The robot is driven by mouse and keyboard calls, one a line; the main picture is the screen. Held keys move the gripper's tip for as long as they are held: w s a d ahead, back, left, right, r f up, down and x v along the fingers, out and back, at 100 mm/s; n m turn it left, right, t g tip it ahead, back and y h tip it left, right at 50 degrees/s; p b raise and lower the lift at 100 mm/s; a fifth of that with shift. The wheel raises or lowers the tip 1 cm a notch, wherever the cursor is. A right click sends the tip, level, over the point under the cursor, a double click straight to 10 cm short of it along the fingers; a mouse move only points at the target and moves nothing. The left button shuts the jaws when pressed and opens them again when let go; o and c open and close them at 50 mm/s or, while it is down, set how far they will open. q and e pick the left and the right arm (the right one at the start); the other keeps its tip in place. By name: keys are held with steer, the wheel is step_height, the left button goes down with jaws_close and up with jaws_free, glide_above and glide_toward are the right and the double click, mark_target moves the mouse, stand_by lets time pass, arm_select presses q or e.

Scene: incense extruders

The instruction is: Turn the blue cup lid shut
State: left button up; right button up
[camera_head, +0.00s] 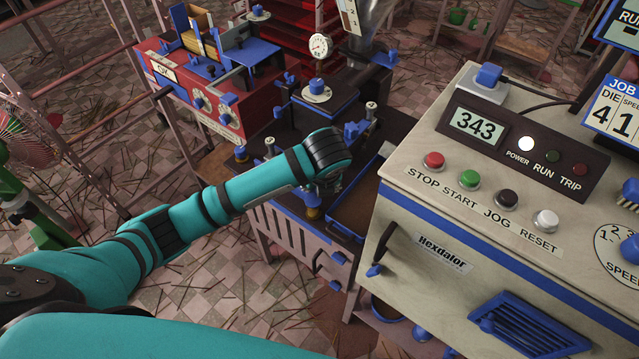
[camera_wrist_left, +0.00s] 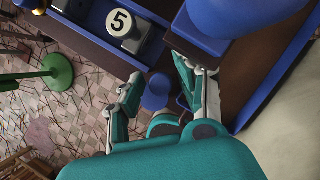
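My left arm reaches over the dark extruder bench in the head view, and its wrist hides most of the left gripper there. In the left wrist view the left gripper (camera_wrist_left: 156,72) has its two fingers spread apart. A small blue round cap (camera_wrist_left: 155,94) shows in the gap between them; I cannot tell whether either finger touches it. A large blue rounded part (camera_wrist_left: 222,18) is beside the right finger's tip. I cannot tell for certain which blue part is the cup lid. My right gripper is not in view.
The beige control cabinet (camera_head: 440,213) stands close on the right, with a dark handle (camera_head: 383,245). A blue-rimmed tray (camera_head: 358,205) lies beside the wrist. A red machine (camera_head: 215,105) stands behind.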

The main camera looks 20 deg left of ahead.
arm_select(q)
steer(key=shift+o, duration=0.4)
steer(key=v, duration=1.2)
steer(key=shift+f, duration=0.1)
